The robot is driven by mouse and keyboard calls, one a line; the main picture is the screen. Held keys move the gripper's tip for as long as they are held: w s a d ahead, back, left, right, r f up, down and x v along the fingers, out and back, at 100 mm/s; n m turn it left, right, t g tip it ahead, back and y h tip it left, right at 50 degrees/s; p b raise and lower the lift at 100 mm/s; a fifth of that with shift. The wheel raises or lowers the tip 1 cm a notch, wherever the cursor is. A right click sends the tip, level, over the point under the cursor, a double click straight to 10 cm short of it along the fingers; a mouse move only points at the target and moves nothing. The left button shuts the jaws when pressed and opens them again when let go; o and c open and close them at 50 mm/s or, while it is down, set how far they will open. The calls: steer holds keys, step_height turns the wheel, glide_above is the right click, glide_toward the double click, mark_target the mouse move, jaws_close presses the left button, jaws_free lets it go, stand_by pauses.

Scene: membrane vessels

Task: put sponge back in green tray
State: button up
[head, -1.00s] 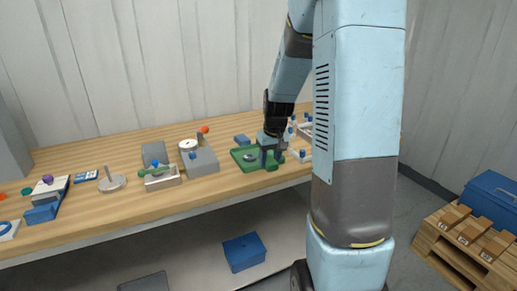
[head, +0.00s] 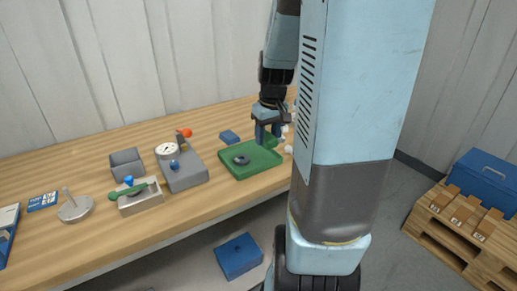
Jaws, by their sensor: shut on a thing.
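The green tray (head: 232,172) lies near the front edge of the bench, with a dark grey ring-shaped piece (head: 241,160) in it. My gripper (head: 268,138) points down over the tray's back right corner, its two blue fingers a little apart. It is shut on a small green block (head: 269,142), which seems to be the sponge. The fingers partly hide the block, and it is close in colour to the tray. I cannot tell whether it touches the tray.
A blue block (head: 229,137) lies behind the tray. Left of it stand a grey gauge unit (head: 186,177), a block with a green lever (head: 140,202) and a metal stand (head: 75,210). White pieces sit right of my gripper, partly hidden by my arm. A blue box (head: 239,256) is below the bench.

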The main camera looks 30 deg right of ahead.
steer(key=w+d+f, duration=0.3)
steer(key=w+f, duration=0.1)
steer(key=w, duration=0.3)
glide_above(260, 154)
steer(key=s, duration=0.1)
step_height(260, 154, down, 4)
steer(key=shift+s+f, duration=0.15)
steer(key=shift+f, duration=0.05)
steer(key=shift+w+d+f, duration=0.15)
steer(key=shift+w+f, duration=0.2)
steer(key=shift+f, duration=1.6)
steer(key=shift+f, duration=0.1)
steer(key=o, duration=0.8)
steer(key=shift+c, duration=0.2)
